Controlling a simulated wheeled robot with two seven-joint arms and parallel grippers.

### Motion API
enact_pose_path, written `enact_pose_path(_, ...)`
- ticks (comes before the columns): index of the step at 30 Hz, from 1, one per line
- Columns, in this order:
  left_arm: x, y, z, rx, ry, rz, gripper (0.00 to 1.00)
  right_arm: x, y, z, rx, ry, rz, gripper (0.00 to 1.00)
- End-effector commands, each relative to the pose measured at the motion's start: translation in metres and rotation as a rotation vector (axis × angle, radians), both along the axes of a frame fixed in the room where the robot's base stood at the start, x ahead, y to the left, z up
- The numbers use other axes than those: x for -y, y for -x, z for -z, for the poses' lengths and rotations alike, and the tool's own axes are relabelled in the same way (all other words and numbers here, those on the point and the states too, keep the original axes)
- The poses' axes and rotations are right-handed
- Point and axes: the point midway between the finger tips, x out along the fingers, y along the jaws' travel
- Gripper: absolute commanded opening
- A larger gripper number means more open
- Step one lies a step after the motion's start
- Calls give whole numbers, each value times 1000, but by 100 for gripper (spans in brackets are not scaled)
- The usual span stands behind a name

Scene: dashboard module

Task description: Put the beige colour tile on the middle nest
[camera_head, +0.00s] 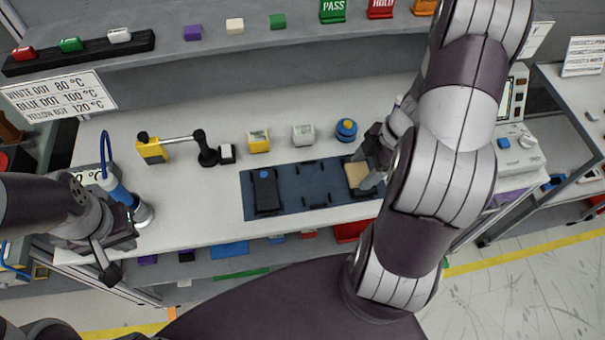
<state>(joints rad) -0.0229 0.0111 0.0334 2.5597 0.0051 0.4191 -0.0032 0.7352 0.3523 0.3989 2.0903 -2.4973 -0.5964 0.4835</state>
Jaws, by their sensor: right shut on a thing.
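The beige colour tile (357,174) is at the right end of the dark blue mat (290,207). My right gripper (367,172) is shut on the tile from its right side; whether the tile touches the mat or is held just above it, I cannot tell. The middle nest (312,184) is the bare area between small black brackets, left of the tile. A black module (265,191) lies at the mat's left end. My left gripper (115,257) is at the left, over the bench's front edge and away from the mat. Its jaw opening is not clear.
Behind the mat stand a yellow block (258,141), a pale grey block (303,134) and a blue round part (346,130). A yellow and black jointed arm (170,149) is further left. A blue-handled tool (115,187) stands near my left arm. A shelf runs along the back.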

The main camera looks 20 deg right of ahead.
Motion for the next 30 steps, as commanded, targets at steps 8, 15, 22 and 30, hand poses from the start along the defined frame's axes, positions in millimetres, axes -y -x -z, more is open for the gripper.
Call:
enact_pose_path(8, 0, 0, 6, 0, 0, 0, 0, -39, -34, 34, -2, 1, -15, 28)
enact_pose_path(15, 0, 0, 7, 0, 0, 0, 0, -74, -77, 66, 0, 2, -6, 28)
enact_pose_path(22, 0, 0, 13, 0, 0, 0, 0, -78, -83, 99, -2, 2, -1, 28)
enact_pose_path(30, 0, 0, 13, 0, 0, 0, 0, -78, -83, 111, 1, 2, -3, 28)
